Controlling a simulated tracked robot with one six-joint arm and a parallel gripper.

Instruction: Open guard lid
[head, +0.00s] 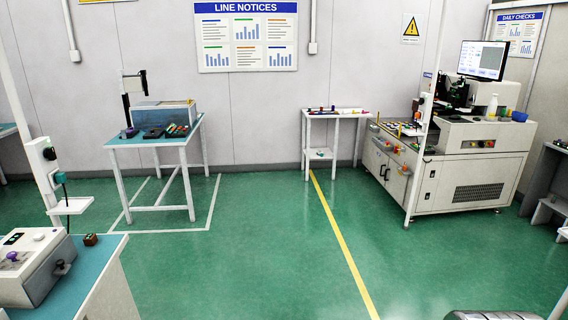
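I cannot single out a guard lid with certainty. A large cream machine (445,185) stands at the right against the wall, with a monitor (483,60) on top and dark equipment (455,92) in its work area. A grey-white device (30,268) with a purple knob and a small display sits on the blue bench at the lower left. Whether either carries the lid, and how it stands, is too small to tell. My gripper is not in view.
A blue-topped table (155,138) with equipment stands at the back left inside white floor lines. A small white side table (336,113) holds small items beside the machine. The blue bench (105,270) edges the lower left. Green floor (270,250) with a yellow line is clear in the middle.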

